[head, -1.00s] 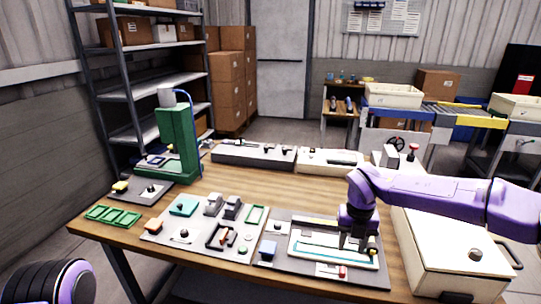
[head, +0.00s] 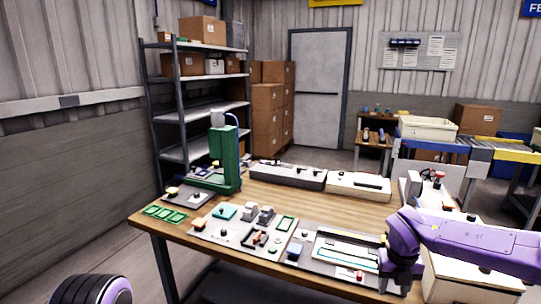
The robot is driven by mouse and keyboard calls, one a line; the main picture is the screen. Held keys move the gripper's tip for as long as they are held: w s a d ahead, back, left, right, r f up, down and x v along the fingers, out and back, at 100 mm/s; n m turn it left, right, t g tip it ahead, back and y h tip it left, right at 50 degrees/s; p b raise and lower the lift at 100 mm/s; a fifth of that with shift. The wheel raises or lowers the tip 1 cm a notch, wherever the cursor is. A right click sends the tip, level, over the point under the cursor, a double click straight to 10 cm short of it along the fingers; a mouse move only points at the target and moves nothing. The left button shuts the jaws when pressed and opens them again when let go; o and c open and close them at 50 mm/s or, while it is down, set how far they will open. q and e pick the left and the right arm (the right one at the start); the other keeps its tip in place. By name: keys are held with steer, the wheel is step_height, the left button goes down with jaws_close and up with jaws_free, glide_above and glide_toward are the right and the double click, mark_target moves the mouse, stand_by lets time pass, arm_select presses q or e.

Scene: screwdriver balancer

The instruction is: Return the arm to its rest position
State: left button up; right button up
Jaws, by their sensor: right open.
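My right arm is purple and reaches in from the right edge of the head view. My right gripper (head: 396,284) points down at the front right of the workbench (head: 300,207), at the right end of the grey panel with the white tray (head: 340,246). Its dark fingers are small in the picture; they are open, with nothing seen between them. A rounded purple and black part of my left arm shows at the lower left; the left gripper is outside the picture.
A green press-like stand (head: 224,160) rises at the bench's back left. Green frames (head: 165,214) lie at the left corner. A panel of small fixtures (head: 245,229) fills the front. A cream box (head: 455,280) stands at the right. Bare wood is clear mid-bench.

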steer(key=s+a+f+n+t+h, duration=0.1)
steer(key=s+f+n+t, duration=0.1)
steer(key=s+f+n, duration=0.35)
steer(key=s+f+n+t+h, duration=0.1)
steer(key=s+f+n+h, duration=0.1)
steer(key=f+n, duration=0.65)
steer(key=s+a+f+n+t+h, duration=0.1)
steer(key=s+f+n+t, duration=0.15)
steer(key=f+n, duration=0.4)
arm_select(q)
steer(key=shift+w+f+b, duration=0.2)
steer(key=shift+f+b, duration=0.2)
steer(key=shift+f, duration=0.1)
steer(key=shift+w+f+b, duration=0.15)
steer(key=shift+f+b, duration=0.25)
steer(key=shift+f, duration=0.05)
arm_select(e)
steer(key=s+f+n+g, duration=0.1)
steer(key=s+f+n, duration=0.1)
steer(key=s, duration=0.5)
steer(key=s+d+f+n+g+y, duration=0.1)
steer(key=s+f+n, duration=0.2)
steer(key=s+n, duration=0.2)
steer(key=s+f+n+g, duration=0.1)
steer(key=s+f+n, duration=0.2)
steer(key=s, duration=0.8)
steer(key=shift+d+n+y, duration=0.25)
steer(key=shift+n+y, duration=0.05)
steer(key=shift+n, duration=0.45)
steer(key=shift+f, duration=0.1)
